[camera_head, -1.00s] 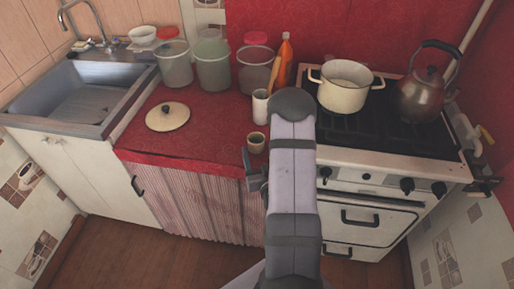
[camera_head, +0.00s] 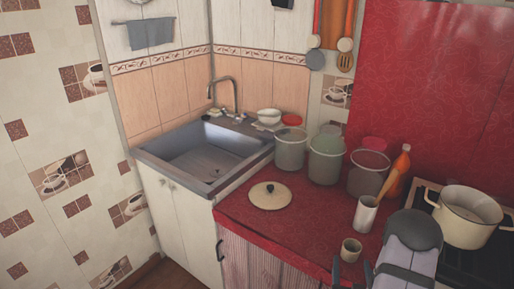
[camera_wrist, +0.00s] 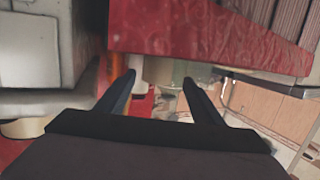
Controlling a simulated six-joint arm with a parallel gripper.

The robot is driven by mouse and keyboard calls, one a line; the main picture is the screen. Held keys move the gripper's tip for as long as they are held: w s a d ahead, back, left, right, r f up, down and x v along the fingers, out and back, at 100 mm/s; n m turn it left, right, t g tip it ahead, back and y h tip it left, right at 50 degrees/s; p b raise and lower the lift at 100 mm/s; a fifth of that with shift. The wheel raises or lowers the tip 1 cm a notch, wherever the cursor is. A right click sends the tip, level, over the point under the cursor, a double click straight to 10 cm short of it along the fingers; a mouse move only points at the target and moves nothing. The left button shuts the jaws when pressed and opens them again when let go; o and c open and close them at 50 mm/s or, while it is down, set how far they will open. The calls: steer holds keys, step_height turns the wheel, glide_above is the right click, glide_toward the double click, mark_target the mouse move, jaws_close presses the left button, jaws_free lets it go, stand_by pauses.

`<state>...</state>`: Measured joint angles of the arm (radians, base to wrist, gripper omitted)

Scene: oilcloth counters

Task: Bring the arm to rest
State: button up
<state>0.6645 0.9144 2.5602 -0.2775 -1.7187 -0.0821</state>
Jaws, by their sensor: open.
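My gripper (camera_head: 351,272) shows at the bottom edge of the head view, just in front of a small beige cup (camera_head: 351,250) at the counter's front edge. My grey arm comes up from the lower right and hides part of the stove. In the wrist view my gripper (camera_wrist: 160,88) has its two dark fingers spread apart with nothing held between them. I cannot tell from the head view how far the fingers are from the counter edge.
The red counter (camera_head: 310,222) holds a round lid (camera_head: 270,196), several canisters, a utensil cup (camera_head: 366,214) and an orange bottle (camera_head: 399,172). A cream pot (camera_head: 468,215) stands on the stove at right. A sink (camera_head: 205,157) is at left.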

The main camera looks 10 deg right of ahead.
steer(key=w+a+r+g+y+p, duration=0.1)
steer(key=w+a+r+g+p, duration=0.2)
steer(key=r+p, duration=0.35)
steer(key=s+a+n+g+y, duration=0.35)
steer(key=s+a+g, duration=0.4)
steer(key=a, duration=0.55)
steer(key=s+a+r+g, duration=0.2)
steer(key=s, duration=0.3)
steer(key=s+a+r+n+g+y+p, duration=0.1)
steer(key=s+a+r+g, duration=0.1)
steer(key=s, duration=0.4)
steer(key=shift+s+a+r+p, duration=0.2)
steer(key=shift+a+r+p, duration=0.1)
steer(key=shift+a+r, duration=0.35)
